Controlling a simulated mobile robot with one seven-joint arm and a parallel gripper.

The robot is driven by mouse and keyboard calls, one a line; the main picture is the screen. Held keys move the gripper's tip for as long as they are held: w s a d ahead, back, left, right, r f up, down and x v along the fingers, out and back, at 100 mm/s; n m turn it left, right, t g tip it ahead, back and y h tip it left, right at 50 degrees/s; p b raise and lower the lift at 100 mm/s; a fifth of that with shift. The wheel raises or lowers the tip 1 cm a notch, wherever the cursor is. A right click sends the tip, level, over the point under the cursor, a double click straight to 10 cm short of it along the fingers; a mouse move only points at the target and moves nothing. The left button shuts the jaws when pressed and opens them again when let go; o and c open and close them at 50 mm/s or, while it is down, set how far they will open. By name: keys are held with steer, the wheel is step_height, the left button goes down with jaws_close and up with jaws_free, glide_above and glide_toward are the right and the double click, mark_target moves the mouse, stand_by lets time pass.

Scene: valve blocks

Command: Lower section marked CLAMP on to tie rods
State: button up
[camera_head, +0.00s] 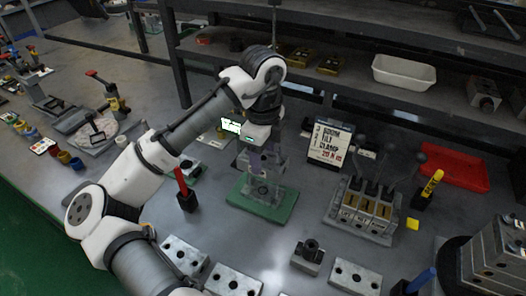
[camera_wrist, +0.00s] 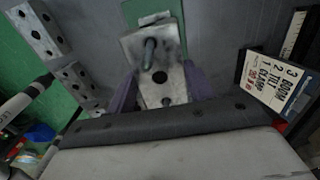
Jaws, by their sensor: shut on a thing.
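My gripper (camera_head: 258,158) points down above the green mat (camera_head: 243,198) in the head view. In the wrist view its purple fingers (camera_wrist: 160,92) are shut on a grey metal section (camera_wrist: 157,75) with dark holes and an upright pin or rod on its face. The section is between the fingers and over the mat. A grey base piece (camera_head: 262,190) stands on the mat below the gripper. The tie rods are hard to make out, and I cannot tell whether the section touches them. No CLAMP marking is legible on the held section.
A sign (camera_head: 328,143) reads 3 BOOM, 2 TILT, 1 CLAMP, 20 N m. A lever valve block (camera_head: 362,208) stands to the right. Grey drilled blocks (camera_head: 233,281) lie in front. A red-handled tool stand (camera_head: 187,200) is left of the mat. A red tray (camera_head: 455,167) lies at the right.

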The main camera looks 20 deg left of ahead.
mark_target(263, 157)
steer(key=shift+f+b, duration=0.5)
steer(key=shift+f, duration=0.55)
steer(key=o, duration=1.4)
steer(key=shift+r, duration=0.1)
step_height(263, 157, up, 14)
